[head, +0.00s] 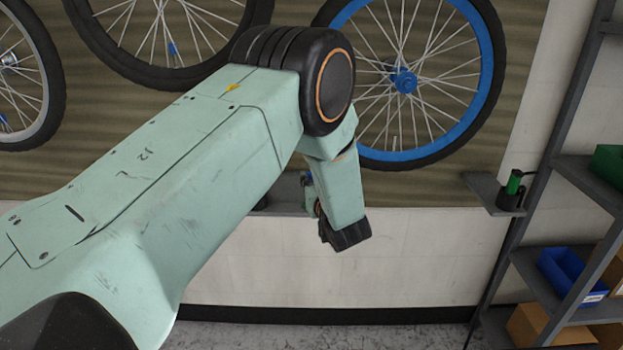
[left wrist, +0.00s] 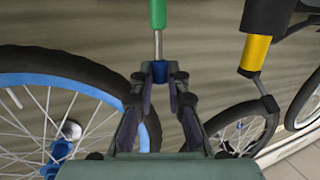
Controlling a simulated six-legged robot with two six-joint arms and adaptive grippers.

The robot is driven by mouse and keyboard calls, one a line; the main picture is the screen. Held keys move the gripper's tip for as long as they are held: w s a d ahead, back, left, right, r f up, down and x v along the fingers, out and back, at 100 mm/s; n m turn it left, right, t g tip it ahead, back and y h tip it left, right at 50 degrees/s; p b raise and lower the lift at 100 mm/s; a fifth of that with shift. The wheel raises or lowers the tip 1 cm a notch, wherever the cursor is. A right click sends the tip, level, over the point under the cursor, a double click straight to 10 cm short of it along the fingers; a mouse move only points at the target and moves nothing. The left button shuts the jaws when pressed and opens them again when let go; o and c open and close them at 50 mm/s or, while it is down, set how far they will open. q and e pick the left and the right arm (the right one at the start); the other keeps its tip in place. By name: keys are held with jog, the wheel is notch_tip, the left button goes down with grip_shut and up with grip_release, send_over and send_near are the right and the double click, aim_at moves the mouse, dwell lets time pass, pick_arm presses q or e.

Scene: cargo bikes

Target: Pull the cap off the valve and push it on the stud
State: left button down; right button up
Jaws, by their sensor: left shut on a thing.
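In the left wrist view, my left gripper (left wrist: 159,76) is shut on a small blue piece that looks like the cap (left wrist: 158,67). A thin metal stem (left wrist: 158,45) meets the blue piece, below a green cylinder (left wrist: 157,14). I cannot tell whether the cap is still seated on the stem or whether this stem is the valve or the stud. In the head view my left wrist hides most of the gripper. My right gripper is not in view.
A blue-rimmed wheel (head: 487,75) is behind my arm, with other wheels to the left. A black holder with a green cylinder (head: 514,182) stands on a small shelf (head: 480,190) at the right. A rack holds a blue bin (head: 566,278). A yellow and black tube (left wrist: 256,52) is right of the gripper.

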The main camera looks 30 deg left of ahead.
pick_arm(q)
jog(key=shift+f, duration=0.5)
dwell(0.8)
jog(key=c, duration=1.3)
grip_release()
jog(key=shift+o, duration=0.7)
jog(key=shift+o, duration=1.2)
jog(key=p+v, duration=0.5)
jog(key=v, duration=0.5)
